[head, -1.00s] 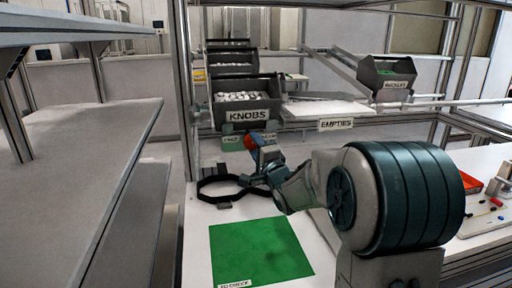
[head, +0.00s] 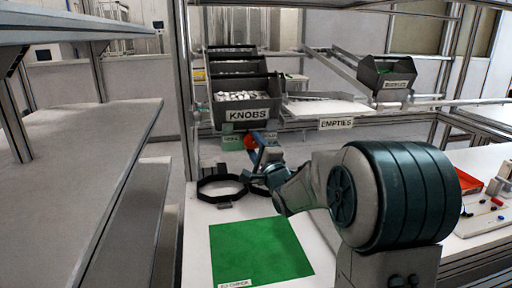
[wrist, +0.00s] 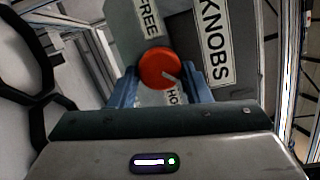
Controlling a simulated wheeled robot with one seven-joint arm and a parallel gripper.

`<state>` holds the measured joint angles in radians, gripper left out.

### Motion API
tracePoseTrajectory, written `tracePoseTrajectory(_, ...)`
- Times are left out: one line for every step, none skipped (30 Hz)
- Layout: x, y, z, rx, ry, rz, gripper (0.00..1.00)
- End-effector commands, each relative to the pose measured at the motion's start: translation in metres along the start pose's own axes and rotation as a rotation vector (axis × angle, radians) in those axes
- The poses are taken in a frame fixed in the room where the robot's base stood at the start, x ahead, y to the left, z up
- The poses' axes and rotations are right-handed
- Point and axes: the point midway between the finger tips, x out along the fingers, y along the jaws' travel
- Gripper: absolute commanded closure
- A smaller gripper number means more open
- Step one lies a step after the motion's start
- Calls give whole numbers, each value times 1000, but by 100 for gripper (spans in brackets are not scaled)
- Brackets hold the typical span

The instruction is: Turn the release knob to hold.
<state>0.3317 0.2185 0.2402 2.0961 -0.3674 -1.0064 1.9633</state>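The red round release knob (wrist: 158,68) sits on a grey panel between a FREE label (wrist: 149,18) and a HOLD label (wrist: 172,96), which is partly hidden. A pale mark on the knob points down and right, towards the HOLD label. In the head view the knob (head: 250,141) shows under the KNOBS bin. My gripper (wrist: 162,88) is open, with one blue finger on each side of the knob. I cannot tell whether the fingers touch it. In the head view my gripper (head: 261,153) is right in front of the panel.
A KNOBS bin (head: 247,115) with white knobs stands above the panel. A black ring-shaped band (head: 220,198) lies on the white bench to the left of my arm. A green mat (head: 260,250) lies in front. Metal frame posts (head: 186,100) stand at the left.

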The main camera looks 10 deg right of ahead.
Motion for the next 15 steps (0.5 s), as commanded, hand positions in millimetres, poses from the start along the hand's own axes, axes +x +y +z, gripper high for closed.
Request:
tracePoseTrajectory(0, 0, 0, 0, 0, 1, 42)
tracePoseTrajectory(0, 0, 0, 0, 0, 1, 37)
tracePoseTrajectory(0, 0, 0, 0, 0, 1, 37)
tracePoseTrajectory(0, 0, 0, 0, 0, 1, 37)
tracePoseTrajectory(0, 0, 0, 0, 0, 1, 37)
tracePoseTrajectory(0, 0, 0, -1, 0, 1, 37)
tracePoseTrajectory(0, 0, 0, -1, 0, 1, 37)
tracePoseTrajectory(0, 0, 0, -1, 0, 0, 37)
tracePoseTrajectory(0, 0, 0, -1, 0, 0, 37)
tracePoseTrajectory(0, 0, 0, -1, 0, 0, 37)
tracePoseTrajectory(-1, 0, 0, -1, 0, 0, 37)
tracePoseTrajectory(-3, 0, 0, -2, 0, 0, 37)
tracePoseTrajectory(-5, 0, 0, -2, 0, 0, 37)
tracePoseTrajectory(-7, -1, 0, -3, 0, 0, 37)
tracePoseTrajectory(-12, 0, 0, -3, 1, 1, 37)
